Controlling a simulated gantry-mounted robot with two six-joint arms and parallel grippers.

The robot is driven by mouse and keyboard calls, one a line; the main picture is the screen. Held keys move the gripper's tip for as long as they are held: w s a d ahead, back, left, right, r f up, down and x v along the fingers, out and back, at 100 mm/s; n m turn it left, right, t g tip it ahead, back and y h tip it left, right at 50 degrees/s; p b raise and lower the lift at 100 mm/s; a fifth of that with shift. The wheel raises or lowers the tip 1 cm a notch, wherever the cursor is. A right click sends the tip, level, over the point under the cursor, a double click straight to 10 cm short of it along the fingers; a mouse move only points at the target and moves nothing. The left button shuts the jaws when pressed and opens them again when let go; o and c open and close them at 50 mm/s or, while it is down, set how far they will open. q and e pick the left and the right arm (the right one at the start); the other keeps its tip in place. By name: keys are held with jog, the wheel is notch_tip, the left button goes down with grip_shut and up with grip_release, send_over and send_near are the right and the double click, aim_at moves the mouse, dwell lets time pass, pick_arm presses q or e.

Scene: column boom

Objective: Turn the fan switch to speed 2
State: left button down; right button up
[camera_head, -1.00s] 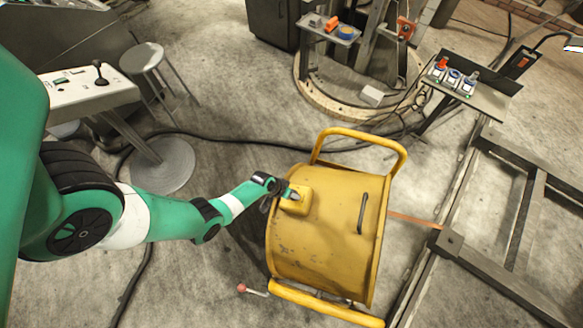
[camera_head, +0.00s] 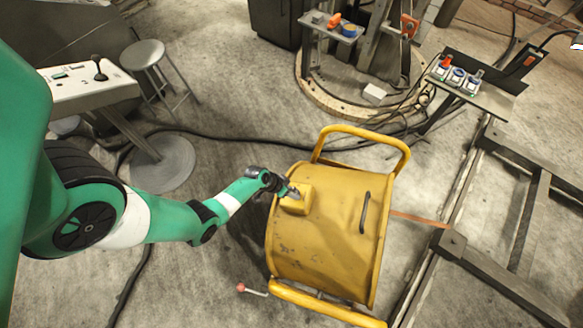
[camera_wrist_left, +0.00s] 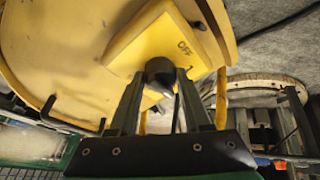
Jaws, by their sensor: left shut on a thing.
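The yellow drum fan (camera_head: 325,235) stands on the concrete floor in the middle of the head view. Its yellow switch box (camera_head: 297,203) sits on the fan's upper left side. In the left wrist view the switch box (camera_wrist_left: 140,45) shows the marks "OFF" and "1". My left gripper (camera_head: 290,190) is at the box, and in the wrist view its fingers (camera_wrist_left: 160,95) are shut on the dark switch knob (camera_wrist_left: 160,68). Other marks on the box are hidden behind the fingers or cannot be read. My right gripper is not in view.
A stool (camera_head: 143,55) and a control console (camera_head: 85,85) stand at the upper left. A black cable (camera_head: 230,140) runs over the floor behind the fan. A small table with switches (camera_head: 470,95) and steel rails (camera_head: 460,250) are at the right.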

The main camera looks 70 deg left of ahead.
pick_arm(q)
jog(key=shift+c, duration=1.8)
grip_release()
jog(key=p+v, duration=1)
jog(key=v, duration=0.1)
jog(key=shift+s+r, duration=0.2)
jog(key=shift+r, duration=0.05)
jog(key=shift+w+d, duration=0.1)
